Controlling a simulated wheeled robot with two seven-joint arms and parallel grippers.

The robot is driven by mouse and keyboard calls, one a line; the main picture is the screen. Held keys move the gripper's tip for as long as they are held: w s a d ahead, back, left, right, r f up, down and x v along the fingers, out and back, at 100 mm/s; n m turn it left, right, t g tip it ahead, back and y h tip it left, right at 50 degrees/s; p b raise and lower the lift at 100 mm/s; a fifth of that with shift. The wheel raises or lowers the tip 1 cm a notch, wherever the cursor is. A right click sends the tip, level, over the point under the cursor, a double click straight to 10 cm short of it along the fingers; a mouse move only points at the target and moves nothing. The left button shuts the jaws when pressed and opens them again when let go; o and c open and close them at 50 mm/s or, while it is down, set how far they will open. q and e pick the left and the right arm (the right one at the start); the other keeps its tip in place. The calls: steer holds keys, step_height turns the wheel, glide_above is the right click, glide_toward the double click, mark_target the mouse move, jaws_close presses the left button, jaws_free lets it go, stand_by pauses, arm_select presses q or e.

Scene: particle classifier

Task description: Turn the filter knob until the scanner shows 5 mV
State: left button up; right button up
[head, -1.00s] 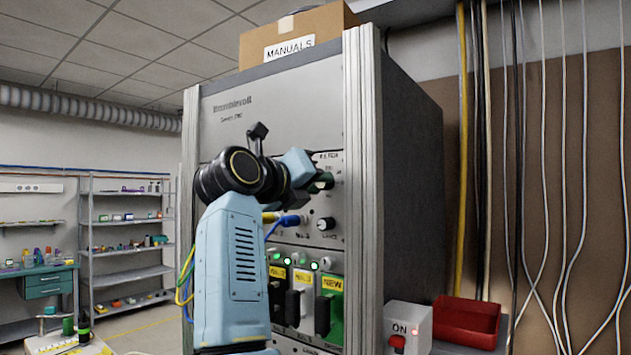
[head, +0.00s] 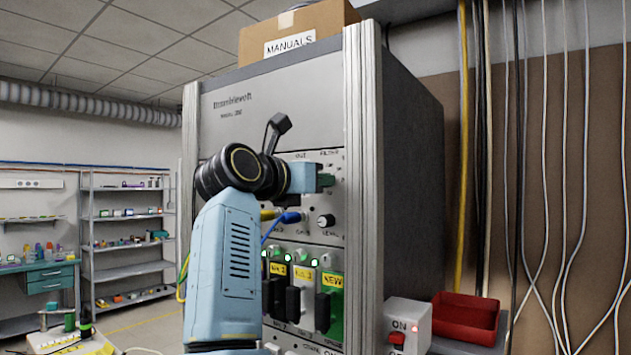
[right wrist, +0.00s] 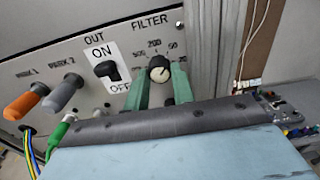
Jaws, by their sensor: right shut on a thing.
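The filter knob (right wrist: 160,74) is a dark round knob with a pale face, under the FILTER label in the right wrist view. Numbers ring it, with 200 above; its exact pointer direction is too small to read. My right gripper (right wrist: 158,79) has green fingers on both sides of the knob and is shut on it. In the head view my right gripper (head: 326,181) is against the upper panel of the rack (head: 270,110), and its fingers hide the knob. No scanner reading of 5 mV can be seen. My left gripper is not in view.
Left of the knob are an ON/OFF switch (right wrist: 109,70), an orange plug (right wrist: 27,101) and a grey plug (right wrist: 66,92). A level knob (head: 326,221) sits below my gripper. A switch box (head: 409,325) and red tray (head: 466,319) stand to the right.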

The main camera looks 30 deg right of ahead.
steer(key=shift+r, duration=0.1)
stand_by(0.3)
steer(key=o, duration=1)
steer(key=shift+a, duration=0.1)
steer(key=b+v, duration=0.3)
steer(key=v, duration=1)
steer(key=shift+s, duration=0.1)
